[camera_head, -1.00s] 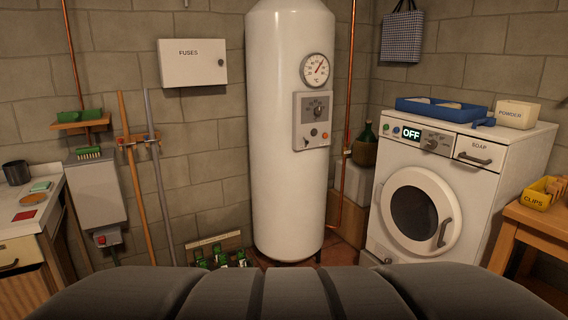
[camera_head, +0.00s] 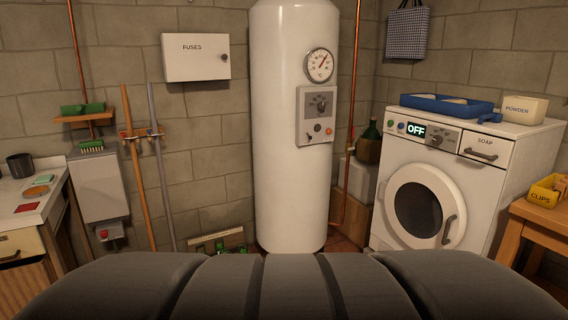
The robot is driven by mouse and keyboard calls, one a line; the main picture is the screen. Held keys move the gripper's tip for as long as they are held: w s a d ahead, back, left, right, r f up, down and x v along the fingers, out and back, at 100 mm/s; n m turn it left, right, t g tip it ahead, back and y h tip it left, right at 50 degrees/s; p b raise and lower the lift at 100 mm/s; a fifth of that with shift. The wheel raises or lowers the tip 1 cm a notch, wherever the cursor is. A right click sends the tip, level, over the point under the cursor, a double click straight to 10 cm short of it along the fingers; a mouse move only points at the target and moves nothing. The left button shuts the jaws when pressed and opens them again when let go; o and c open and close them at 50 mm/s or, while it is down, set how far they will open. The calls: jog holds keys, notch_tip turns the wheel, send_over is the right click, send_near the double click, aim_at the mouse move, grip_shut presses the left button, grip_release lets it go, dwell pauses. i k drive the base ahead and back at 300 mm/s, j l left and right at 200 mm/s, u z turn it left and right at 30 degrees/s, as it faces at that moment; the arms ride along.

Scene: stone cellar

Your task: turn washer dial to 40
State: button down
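The white washer (camera_head: 395,160) stands at the right of the view with its round door (camera_head: 424,208) shut. Its display (camera_head: 416,130) reads OFF. The washer dial (camera_head: 438,137) is a small grey knob on the panel just right of the display; the marks around it are too small to read. My gripper is not in view.
A white boiler (camera_head: 285,130) with a gauge and its own dial stands left of the washer. A blue tray (camera_head: 447,111) and a powder box (camera_head: 524,109) sit on the washer. A wooden table (camera_head: 535,217) with a yellow clips box (camera_head: 547,191) is at the right edge. A green bottle (camera_head: 368,145) stands between boiler and washer.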

aim_at(437, 140)
jog(key=l+u, duration=0.1)
jog(key=l, duration=0.3)
jog(key=j+z, duration=0.1)
jog(key=z, duration=0.95)
